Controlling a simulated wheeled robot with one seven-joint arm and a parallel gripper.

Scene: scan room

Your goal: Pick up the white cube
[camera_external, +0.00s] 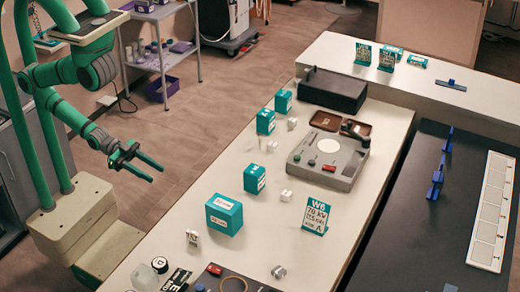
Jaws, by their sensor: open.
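Several small white blocks stand on the white counter, and I cannot tell for sure which one is the white cube. One (286,196) is in front of a teal box near the counter's middle. Others lie farther back (272,146) and (292,124). A white block with dark marks (193,237) stands near the left edge. My gripper (157,174) is open and empty, left of the counter and apart from all the blocks. Its fingers point right and slightly down.
Teal boxes (224,214) line the counter (262,232). A grey device (328,160) and a black case (333,90) stand farther back. A teal-framed sign (316,215) stands right of the blocks. Floor (165,125) shows between my gripper and a grey shelf (160,62).

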